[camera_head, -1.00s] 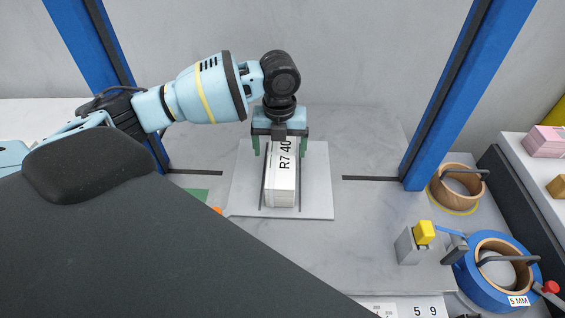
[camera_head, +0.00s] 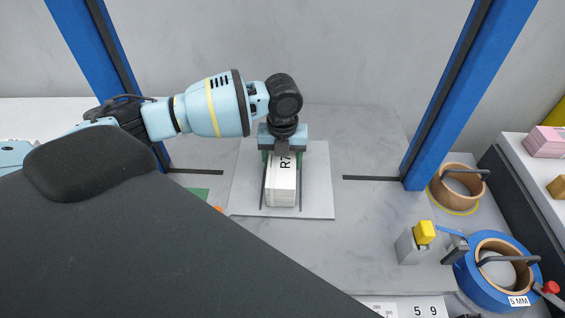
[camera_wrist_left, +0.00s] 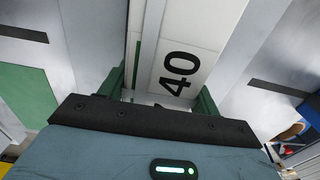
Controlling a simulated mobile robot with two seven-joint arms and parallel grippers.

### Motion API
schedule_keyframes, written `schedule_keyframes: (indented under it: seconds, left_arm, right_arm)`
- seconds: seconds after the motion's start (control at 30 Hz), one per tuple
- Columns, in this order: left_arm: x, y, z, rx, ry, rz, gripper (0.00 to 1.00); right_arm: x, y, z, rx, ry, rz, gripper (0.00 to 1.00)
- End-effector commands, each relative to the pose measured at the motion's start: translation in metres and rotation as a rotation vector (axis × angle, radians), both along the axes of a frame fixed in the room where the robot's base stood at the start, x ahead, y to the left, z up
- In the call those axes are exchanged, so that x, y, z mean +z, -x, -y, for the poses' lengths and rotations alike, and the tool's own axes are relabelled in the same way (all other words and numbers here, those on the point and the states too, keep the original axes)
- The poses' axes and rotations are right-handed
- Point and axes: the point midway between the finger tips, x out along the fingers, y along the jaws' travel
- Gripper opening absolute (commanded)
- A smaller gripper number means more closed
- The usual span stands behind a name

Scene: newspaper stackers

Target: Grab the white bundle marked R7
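The white bundle (camera_head: 282,185) marked R7 lies on a pale square plate (camera_head: 318,190), its long side running away from me. My left gripper (camera_head: 283,158) is over the bundle's far end, pointing down. Its green fingers (camera_wrist_left: 160,95) stand one on each long side of the bundle, close against it, and appear shut on it. The gripper body hides the far end of the label. My right gripper is not in view.
Blue posts (camera_head: 450,110) rise left and right of the plate. At right are a brown tape roll (camera_head: 456,187), a blue roll (camera_head: 475,285) and a grey block with a yellow button (camera_head: 424,232). A dark panel (camera_head: 130,250) covers the lower left.

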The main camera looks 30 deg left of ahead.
Motion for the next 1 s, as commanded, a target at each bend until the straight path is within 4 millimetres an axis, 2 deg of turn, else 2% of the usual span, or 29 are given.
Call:
schedule_keyframes:
  seconds: [0.07, 0.47, 0.77, 1.0]
  left_arm:
    - [0.0, 0.0, 0.0, 0.0, 0.0, 0.0, 0.52]
    - [0.003, -0.001, 0.0, 0.0, 0.001, 0.006, 0.0]
    - [0.006, -0.001, 0.0, 0.0, 0.001, 0.006, 0.0]
    - [0.027, -0.002, 0.0, 0.0, 0.002, 0.008, 0.0]
  right_arm:
    - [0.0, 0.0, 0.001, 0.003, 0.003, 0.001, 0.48]
    - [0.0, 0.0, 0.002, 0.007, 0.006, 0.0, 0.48]
    - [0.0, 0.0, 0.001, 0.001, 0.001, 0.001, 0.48]
    - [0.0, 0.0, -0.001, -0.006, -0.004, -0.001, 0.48]
